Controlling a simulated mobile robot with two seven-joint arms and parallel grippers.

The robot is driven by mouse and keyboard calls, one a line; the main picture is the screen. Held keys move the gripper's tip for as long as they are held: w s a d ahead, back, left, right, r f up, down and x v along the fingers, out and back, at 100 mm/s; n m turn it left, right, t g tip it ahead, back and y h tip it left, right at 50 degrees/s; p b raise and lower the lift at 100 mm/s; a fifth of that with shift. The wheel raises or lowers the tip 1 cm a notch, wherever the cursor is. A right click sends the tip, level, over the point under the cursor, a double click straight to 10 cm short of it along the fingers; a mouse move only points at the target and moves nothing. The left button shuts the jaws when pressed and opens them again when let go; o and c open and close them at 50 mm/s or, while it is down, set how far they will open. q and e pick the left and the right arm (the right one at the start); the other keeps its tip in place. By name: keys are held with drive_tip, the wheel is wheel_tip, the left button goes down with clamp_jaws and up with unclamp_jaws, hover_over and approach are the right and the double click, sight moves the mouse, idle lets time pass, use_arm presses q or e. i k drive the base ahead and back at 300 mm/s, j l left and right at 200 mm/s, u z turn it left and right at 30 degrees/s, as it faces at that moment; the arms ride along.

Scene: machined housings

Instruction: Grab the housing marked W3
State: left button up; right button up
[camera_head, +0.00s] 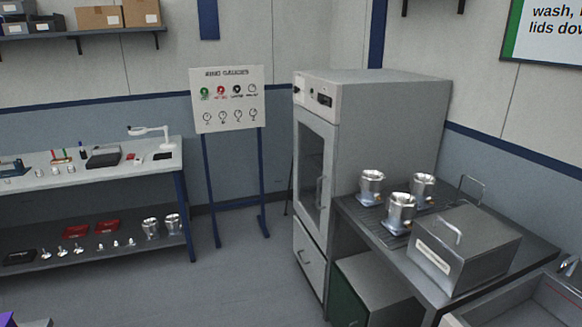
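Three shiny metal housings stand upright on a dark rack on the table at the right: one at the back left (371,187), one at the back right (423,188) and one in front (401,213). Two similar metal housings, one on the left (151,228) and one on the right (172,223), stand on the lower shelf of the bench at the left. No W3 marking is readable on any of them, so I cannot tell which is W3. Neither of my grippers is in view.
A lidded metal box (464,250) stands in front of the rack, beside a sink (535,300). A tall grey cabinet (375,110) stands behind the rack's left side. A gauge board (228,98) stands at the back. The floor (220,285) between bench and cabinet is clear.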

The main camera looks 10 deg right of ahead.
sight(371, 183)
drive_tip(key=i, duration=0.8)
drive_tip(key=i+j+z, duration=0.15)
drive_tip(key=i, duration=0.7)
